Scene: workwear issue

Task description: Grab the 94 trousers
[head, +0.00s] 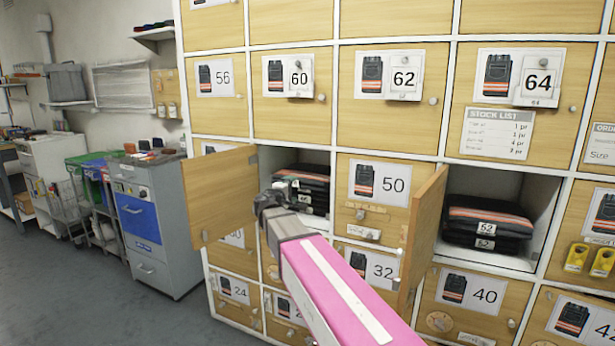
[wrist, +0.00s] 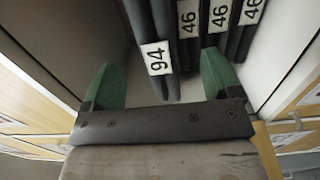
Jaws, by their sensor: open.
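The 94 trousers (wrist: 162,85) are a dark folded garment with a white 94 tag, at the left end of the stack in the wrist view. Several garments tagged 46 lie against them to the right. In the head view this stack (head: 302,180) sits in an open compartment, its tags too small to read. My gripper (head: 268,200) is at the mouth of that compartment. In the wrist view my gripper (wrist: 160,65) is open, with green fingers on either side of the 94 tag. The right finger overlaps the 46 garments. The fingers hold nothing.
An open door (head: 222,195) stands left of the compartment. Another open door (head: 425,225) stands to the right, beside a compartment with dark trousers tagged 62 (head: 487,222). Closed numbered doors surround them. A grey drawer cabinet (head: 150,225) stands on the left; the floor before it is clear.

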